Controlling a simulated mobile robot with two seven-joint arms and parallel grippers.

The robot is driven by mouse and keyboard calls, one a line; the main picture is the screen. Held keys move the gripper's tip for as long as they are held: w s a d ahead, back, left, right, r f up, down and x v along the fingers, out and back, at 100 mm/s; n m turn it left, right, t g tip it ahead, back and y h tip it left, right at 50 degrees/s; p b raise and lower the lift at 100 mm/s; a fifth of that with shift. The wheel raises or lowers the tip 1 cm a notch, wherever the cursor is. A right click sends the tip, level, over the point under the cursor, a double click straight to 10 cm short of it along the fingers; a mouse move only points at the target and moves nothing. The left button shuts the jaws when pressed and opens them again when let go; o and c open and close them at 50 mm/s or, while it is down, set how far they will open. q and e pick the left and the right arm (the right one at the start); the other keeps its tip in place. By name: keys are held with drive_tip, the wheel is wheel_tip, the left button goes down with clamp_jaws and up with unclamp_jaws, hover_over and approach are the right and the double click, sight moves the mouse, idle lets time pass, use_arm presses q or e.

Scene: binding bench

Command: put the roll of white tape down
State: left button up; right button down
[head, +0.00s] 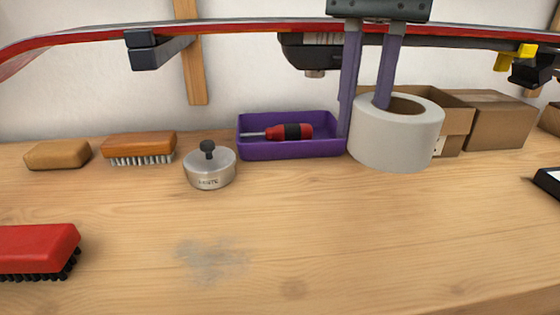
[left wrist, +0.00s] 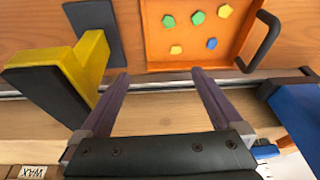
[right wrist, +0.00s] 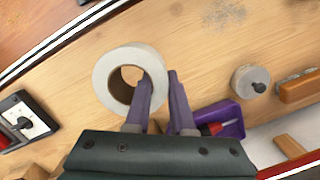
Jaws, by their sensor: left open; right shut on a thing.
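The roll of white tape (head: 405,140) is a wide pale ring at the right of the middle in the head view. My right gripper (head: 363,122) is shut on its wall, with one purple finger inside the hole and the other outside on the left. The roll also shows in the right wrist view (right wrist: 103,82), with its brown core visible. It is upright, low over the bench; whether its base touches the wood I cannot tell. My left gripper (left wrist: 160,73) is open and empty in the left wrist view, near an orange tray (left wrist: 160,50).
A purple tray (head: 285,150) with a red-and-black screwdriver (head: 290,132) stands just left of the roll. Cardboard boxes (head: 495,118) stand behind it on the right. A metal tin (head: 210,172) and brushes are at left. The bench (head: 380,240) in front is clear. A long ski-like bar crosses above.

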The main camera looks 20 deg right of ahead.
sight(340, 233)
use_arm(q)
drive_tip(key=shift+w+a+f+b, duration=0.1)
drive_tip(key=shift+a+f+b, duration=0.1)
drive_tip(key=shift+f+b, duration=0.65)
use_arm(e)
wheel_tip(340, 233, down, 12)
drive_tip(key=shift+r, duration=0.1)
drive_tip(key=shift+f, duration=0.2)
drive_tip(key=shift+f, duration=0.1)
use_arm(q)
drive_tip(key=shift+d, duration=0.15)
use_arm(e)
drive_tip(key=c, duration=0.8)
unclamp_jaws()
drive_tip(key=shift+o, duration=0.2)
use_arm(q)
drive_tip(key=shift+r+p, duration=0.75)
drive_tip(key=shift+p, duration=0.1)
use_arm(e)
drive_tip(key=r, duration=0.8)
drive_tip(key=w+d+r, duration=0.1)
drive_tip(key=r, duration=0.3)
drive_tip(key=shift+w+r, duration=0.1)
